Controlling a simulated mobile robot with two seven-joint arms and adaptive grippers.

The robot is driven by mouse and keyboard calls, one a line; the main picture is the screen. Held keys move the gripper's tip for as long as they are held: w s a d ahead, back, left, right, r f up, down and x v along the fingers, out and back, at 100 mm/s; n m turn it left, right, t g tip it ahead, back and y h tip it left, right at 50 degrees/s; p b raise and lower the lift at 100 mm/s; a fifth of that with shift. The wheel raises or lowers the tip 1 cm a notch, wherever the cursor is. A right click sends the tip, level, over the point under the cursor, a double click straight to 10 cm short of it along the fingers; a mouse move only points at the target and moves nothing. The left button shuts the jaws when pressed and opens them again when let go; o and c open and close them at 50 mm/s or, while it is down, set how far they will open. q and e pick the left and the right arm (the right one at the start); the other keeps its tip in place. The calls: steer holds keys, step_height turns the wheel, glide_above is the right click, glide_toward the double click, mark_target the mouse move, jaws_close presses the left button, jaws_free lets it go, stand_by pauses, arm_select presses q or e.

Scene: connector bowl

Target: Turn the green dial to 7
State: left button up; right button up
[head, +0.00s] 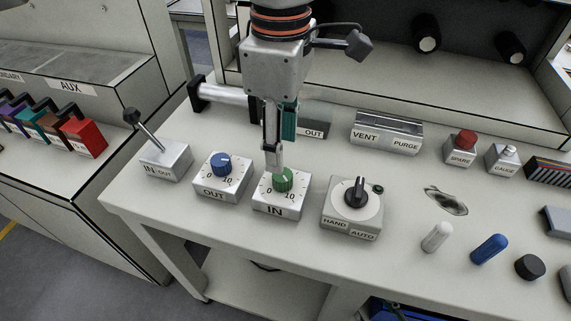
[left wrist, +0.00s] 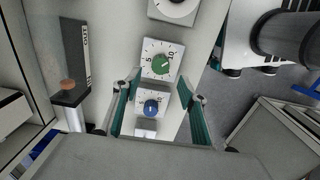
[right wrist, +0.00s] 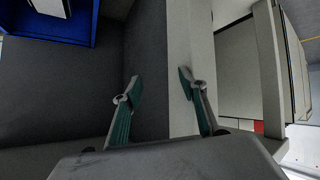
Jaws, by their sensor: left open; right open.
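The green dial (head: 283,179) sits on a small white box labelled IN, with a printed scale around it. In the left wrist view the green dial (left wrist: 161,66) shows just beyond the open fingers, and its pointer mark is too small to read surely. My left gripper (head: 277,165) hangs over the back of the IN box and hides part of the dial's scale. It is open, with the two fingers apart in the left wrist view (left wrist: 157,92) and nothing between them at the tips. My right gripper (right wrist: 157,76) is open and empty.
A blue dial (head: 221,164) on the OUT box stands left of the IN box. A black HAND/AUTO selector (head: 356,192) stands to its right. A lever switch (head: 150,135) is at far left. Loose pegs, one white (head: 436,237) and one blue (head: 489,248), lie at the right front.

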mark_target(283, 175)
arm_select(q)
step_height(283, 175, down, 7)
steer(key=shift+r+b, duration=0.1)
steer(key=shift+b, duration=0.65)
steer(key=c, duration=1.1)
